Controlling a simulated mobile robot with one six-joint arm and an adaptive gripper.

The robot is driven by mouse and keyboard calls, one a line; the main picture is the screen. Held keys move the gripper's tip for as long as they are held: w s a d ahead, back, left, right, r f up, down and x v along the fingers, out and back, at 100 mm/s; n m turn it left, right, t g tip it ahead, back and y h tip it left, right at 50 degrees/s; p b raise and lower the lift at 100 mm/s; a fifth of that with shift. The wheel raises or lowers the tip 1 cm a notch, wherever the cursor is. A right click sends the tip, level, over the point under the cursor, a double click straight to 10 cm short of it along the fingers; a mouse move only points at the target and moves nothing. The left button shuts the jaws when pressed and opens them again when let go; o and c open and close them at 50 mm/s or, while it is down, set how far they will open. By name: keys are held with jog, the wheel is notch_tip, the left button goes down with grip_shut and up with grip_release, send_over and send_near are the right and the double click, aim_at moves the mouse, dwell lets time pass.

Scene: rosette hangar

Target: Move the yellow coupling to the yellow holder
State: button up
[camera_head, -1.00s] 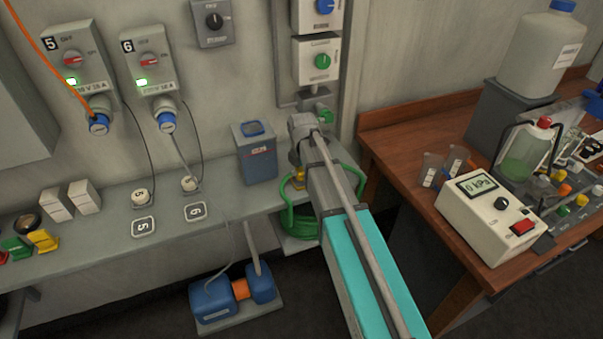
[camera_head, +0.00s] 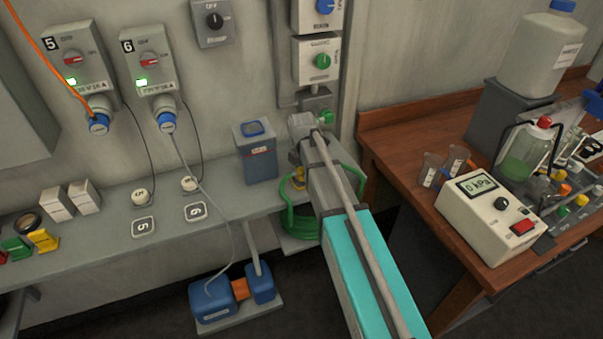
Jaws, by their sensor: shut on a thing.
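A small yellow piece (camera_head: 298,183) shows at the bench's right end, just left of my arm and partly hidden by it. I cannot tell whether it is the coupling, or whether it is held or resting. A yellow block (camera_head: 43,240) lies on the bench at the far left, beside a green one; I cannot tell whether it is the yellow holder. My arm reaches from the bottom right up to the bench's right end. My gripper and its fingers are hidden behind the arm, so what they hold does not show.
A blue-grey canister (camera_head: 256,160) stands left of the arm. A blue pump (camera_head: 213,302) sits below. A wooden table (camera_head: 405,143) with a pressure meter (camera_head: 490,215) is on the right.

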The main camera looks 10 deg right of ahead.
jog(key=shift+f+b, duration=0.55)
jog(key=o, duration=1.2)
jog(key=shift+o, duration=0.2)
jog(key=shift+r, duration=0.2)
notch_tip(320, 180, up, 7)
jog(key=p, duration=0.7)
jog(key=shift+f, duration=0.1)
jog(key=s+a+r+p, duration=0.2)
jog(key=a+r+p, duration=0.1)
jog(key=r+p, duration=0.8)
jog(key=s+a+r+p, duration=0.3)
jog(key=a+r+p, duration=0.1)
jog(key=r+p, duration=0.7)
jog(key=shift+r+p, duration=0.25)
jog(key=shift+p, duration=0.1)
